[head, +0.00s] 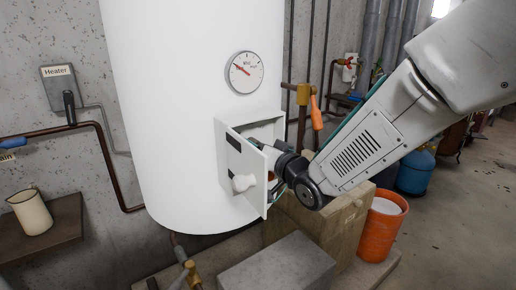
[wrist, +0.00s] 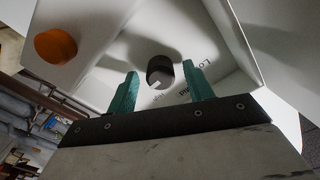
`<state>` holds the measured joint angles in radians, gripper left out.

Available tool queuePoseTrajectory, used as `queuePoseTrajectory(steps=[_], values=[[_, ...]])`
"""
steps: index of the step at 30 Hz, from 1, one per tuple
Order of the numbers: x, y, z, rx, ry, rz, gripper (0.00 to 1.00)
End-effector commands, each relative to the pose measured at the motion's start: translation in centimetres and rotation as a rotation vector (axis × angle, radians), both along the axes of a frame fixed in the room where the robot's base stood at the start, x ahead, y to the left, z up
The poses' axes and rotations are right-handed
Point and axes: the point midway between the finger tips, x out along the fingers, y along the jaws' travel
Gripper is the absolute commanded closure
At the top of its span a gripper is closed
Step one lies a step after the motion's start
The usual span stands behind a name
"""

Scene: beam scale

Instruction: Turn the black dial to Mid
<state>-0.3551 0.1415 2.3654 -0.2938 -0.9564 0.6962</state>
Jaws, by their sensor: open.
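The black dial (wrist: 160,70) sits on the white inner panel of the box in the wrist view, with a small pale mark on its lower edge. Lettering lies around its lower and right side; "Lo" reads at right, the rest is partly hidden or too small to read surely. My gripper (wrist: 161,72) is open, one teal finger on each side of the dial, with gaps between fingers and dial. I cannot tell how far the tips are from the panel. In the head view my gripper reaches into the open box (head: 224,152); the dial is hidden there.
An orange round knob (wrist: 55,46) shows in the wrist view. A gauge (head: 245,72) is on the white tank (head: 180,110) above. A grey block (head: 278,266) and orange bucket (head: 382,226) stand below.

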Motion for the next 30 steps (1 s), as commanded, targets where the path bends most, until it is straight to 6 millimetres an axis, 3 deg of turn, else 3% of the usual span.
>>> queuePoseTrajectory(steps=[15,27,30], values=[[-5.9,-4.1,0.0,0.0,0.0,-0.001,0.48],[-6.3,-4.3,-0.1,-0.008,-0.003,-0.001,0.48],[-6.1,-4.6,-1.4,-0.073,0.029,-0.014,0.48]])
